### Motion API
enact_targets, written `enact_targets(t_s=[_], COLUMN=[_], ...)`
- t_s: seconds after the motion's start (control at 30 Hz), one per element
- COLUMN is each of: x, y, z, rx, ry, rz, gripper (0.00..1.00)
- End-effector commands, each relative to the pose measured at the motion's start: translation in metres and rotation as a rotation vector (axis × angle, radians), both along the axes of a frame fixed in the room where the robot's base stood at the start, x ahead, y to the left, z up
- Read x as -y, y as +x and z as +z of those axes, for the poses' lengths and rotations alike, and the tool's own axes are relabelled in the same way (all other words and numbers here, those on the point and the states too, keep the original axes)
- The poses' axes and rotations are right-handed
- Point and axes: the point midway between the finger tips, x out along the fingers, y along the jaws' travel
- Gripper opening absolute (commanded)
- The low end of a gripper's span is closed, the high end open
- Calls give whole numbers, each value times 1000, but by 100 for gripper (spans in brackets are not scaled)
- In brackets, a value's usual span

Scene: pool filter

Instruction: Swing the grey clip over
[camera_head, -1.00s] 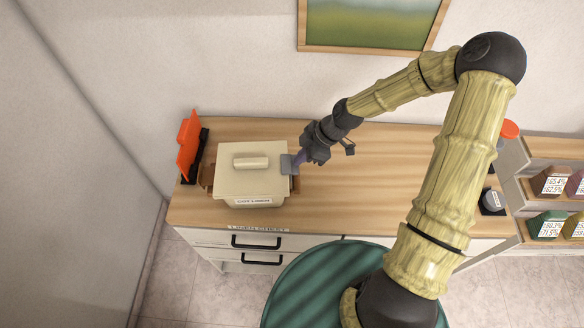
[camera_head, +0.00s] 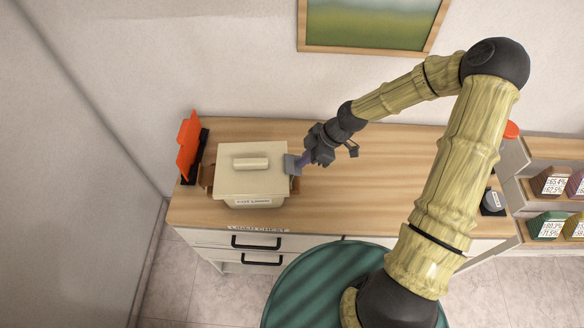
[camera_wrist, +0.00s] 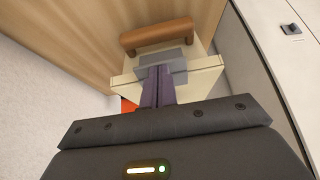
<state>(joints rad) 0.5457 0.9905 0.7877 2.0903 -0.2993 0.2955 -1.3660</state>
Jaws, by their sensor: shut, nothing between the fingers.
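The pool filter box (camera_head: 235,185), beige with a lid and a pale lid handle (camera_head: 251,162), sits on the wooden counter. The grey clip (camera_head: 292,164) is at the box's right edge, by the lid. In the wrist view the grey clip (camera_wrist: 163,58) lies between the brown side handle (camera_wrist: 157,35) and my fingers. My gripper (camera_head: 301,162) is at the right of the box, its purple fingers shut and empty. The fingertips (camera_wrist: 157,70) overlap the clip in the wrist view; whether they touch it I cannot tell.
An orange-red object (camera_head: 187,145) on a black stand is left of the box. A dark item with a label (camera_head: 492,201) is at the counter's right end, near shelves (camera_head: 540,190) with several labelled packs. The middle of the counter (camera_head: 375,185) is clear.

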Motion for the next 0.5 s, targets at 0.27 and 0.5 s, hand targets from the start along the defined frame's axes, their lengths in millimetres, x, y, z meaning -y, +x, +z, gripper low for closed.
enact_targets(t_s=[0.27, 0.5], x=[5, 5], y=[0, 0], z=[-3, -3], rx=[1, 1], ry=[0, 0], rz=[1, 1], gripper=[0, 0])
